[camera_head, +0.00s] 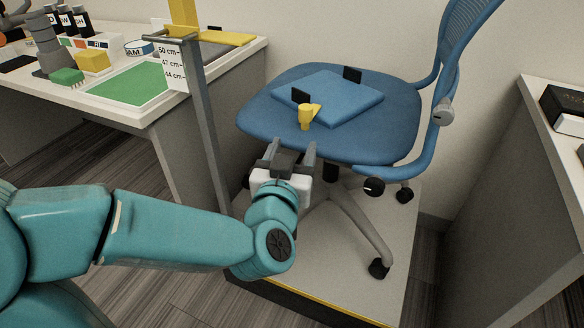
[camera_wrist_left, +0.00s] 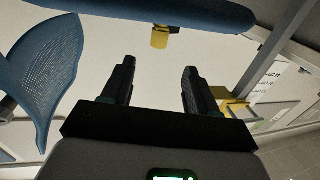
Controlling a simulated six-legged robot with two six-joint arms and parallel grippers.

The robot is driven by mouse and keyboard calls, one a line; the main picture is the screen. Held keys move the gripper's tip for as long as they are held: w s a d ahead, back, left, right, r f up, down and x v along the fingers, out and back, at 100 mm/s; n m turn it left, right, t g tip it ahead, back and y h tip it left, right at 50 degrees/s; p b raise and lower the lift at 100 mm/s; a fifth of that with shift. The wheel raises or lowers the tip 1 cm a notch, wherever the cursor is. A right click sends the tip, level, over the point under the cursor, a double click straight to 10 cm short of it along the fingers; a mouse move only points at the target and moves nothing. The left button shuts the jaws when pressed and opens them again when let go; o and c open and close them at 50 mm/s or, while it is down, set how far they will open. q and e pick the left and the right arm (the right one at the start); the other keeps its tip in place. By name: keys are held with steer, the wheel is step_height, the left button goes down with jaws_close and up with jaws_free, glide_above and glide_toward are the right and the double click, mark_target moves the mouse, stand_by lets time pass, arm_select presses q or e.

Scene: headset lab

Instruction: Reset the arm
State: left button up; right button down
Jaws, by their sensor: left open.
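My left arm comes in from the left in the head view. Its gripper (camera_head: 289,153) is open and empty, in front of the blue chair seat's (camera_head: 262,112) near edge. In the left wrist view the two dark fingers of the gripper (camera_wrist_left: 157,80) stand apart with nothing between them. A small yellow piece (camera_head: 305,116) sits at the seat's front part, just beyond the fingers. It also shows in the wrist view (camera_wrist_left: 159,39), below the seat edge in the picture. My right gripper is not in view.
The blue chair stands on a low platform (camera_head: 350,285) with a yellow edge stripe. A height post (camera_head: 205,125) with a scale stands left of it. A white table (camera_head: 150,118) with a green mat is at left. A grey cabinet (camera_head: 510,190) is at right.

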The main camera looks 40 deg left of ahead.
arm_select(q)
steer(key=shift+s+d, duration=0.1)
steer(key=shift+s, duration=0.1)
stand_by(0.5)
steer(key=w+d+f+m+g+h, duration=0.2)
steer(key=d+f+h, duration=0.15)
steer(key=f, duration=0.75)
steer(key=w+d+f+m+g+h, duration=0.1)
steer(key=w+d+f+g+h, duration=0.2)
steer(key=f, duration=0.8)
steer(key=s+d+f+g+h, duration=0.2)
steer(key=s+d+f+g, duration=0.3)
steer(key=s+f, duration=0.55)
steer(key=s+d+f+g+h, duration=0.4)
steer(key=s+f, duration=0.3)
steer(key=f, duration=0.6)
step_height(320, 180, up, 32)
steer(key=s+d+g+p, duration=0.1)
steer(key=s+d+p, duration=0.1)
steer(key=p, duration=3)
steer(key=shift+s+f+g+y+p, duration=0.2)
steer(key=shift+s+g+y+p, duration=0.15)
steer(key=shift+s+g, duration=0.05)
